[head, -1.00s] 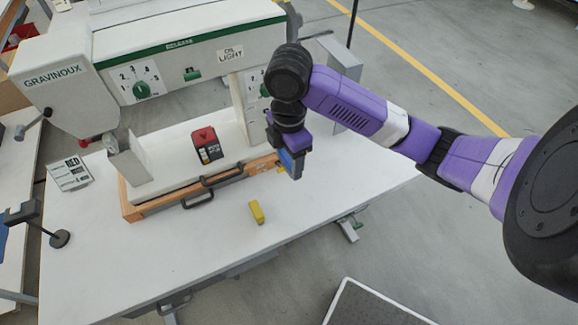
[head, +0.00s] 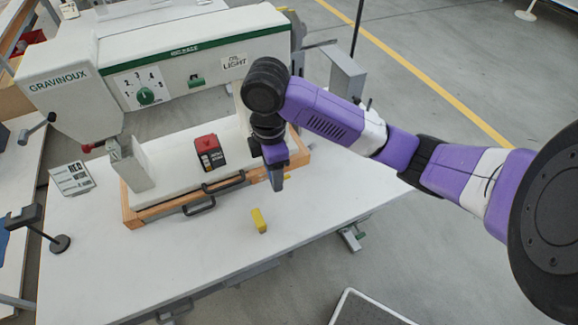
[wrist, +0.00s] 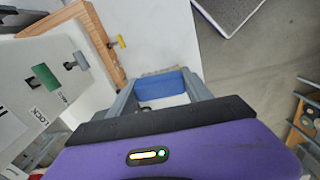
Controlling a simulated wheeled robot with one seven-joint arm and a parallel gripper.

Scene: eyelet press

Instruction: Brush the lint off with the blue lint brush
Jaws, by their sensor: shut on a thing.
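My gripper (head: 276,180) hangs fingers down at the right end of the wooden-edged press bed (head: 135,214). In the wrist view, my gripper (wrist: 163,92) is shut on the blue lint brush (wrist: 163,85), which sits between the two grey fingers. A pale bristle edge shows along the brush's far side. In the head view the brush is largely hidden by the fingers. I cannot make out any lint in either view, nor whether the brush touches a surface.
A black and red box (head: 210,155) is on the bed. The press head (head: 190,65) overhangs it. The table's front is mostly clear.

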